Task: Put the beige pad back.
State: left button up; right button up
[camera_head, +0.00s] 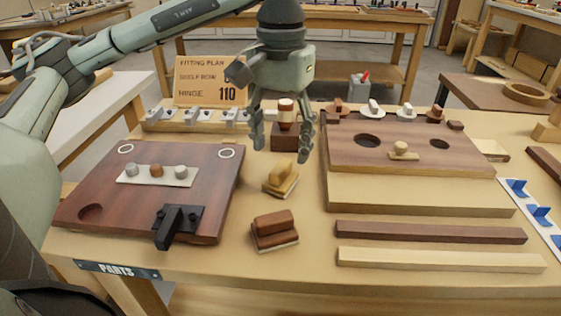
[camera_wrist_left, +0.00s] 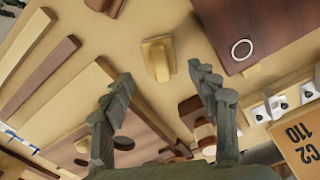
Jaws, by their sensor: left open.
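The beige pad (camera_head: 281,178), a tan block with a raised rounded grip, sits on the bench between the dark red board and the pale panel. It also shows in the left wrist view (camera_wrist_left: 158,60), beyond the fingertips. My left gripper (camera_head: 282,148) points down above and behind the pad, with its fingers spread and nothing between them. In the left wrist view the open fingers (camera_wrist_left: 162,84) frame the space just short of the pad. A similar brown pad (camera_head: 274,230) sits nearer the front edge. My right gripper is not in view.
The dark red board (camera_head: 105,198) with a black hinge piece (camera_head: 180,222) lies left. A brown panel (camera_head: 335,150) with round holes lies right. A dark block with a knobbed peg (camera_head: 286,135) stands behind the gripper. Two strips (camera_head: 430,231) (camera_head: 440,259) lie front right.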

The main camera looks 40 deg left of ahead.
aim_at(281, 166)
pick_arm(q)
notch_tip(281, 166, up, 7)
jog(key=shift+f+p, duration=0.2)
jog(key=shift+p, duration=0.15)
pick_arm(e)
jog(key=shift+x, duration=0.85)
pick_arm(q)
jog(key=shift+f, duration=0.1)
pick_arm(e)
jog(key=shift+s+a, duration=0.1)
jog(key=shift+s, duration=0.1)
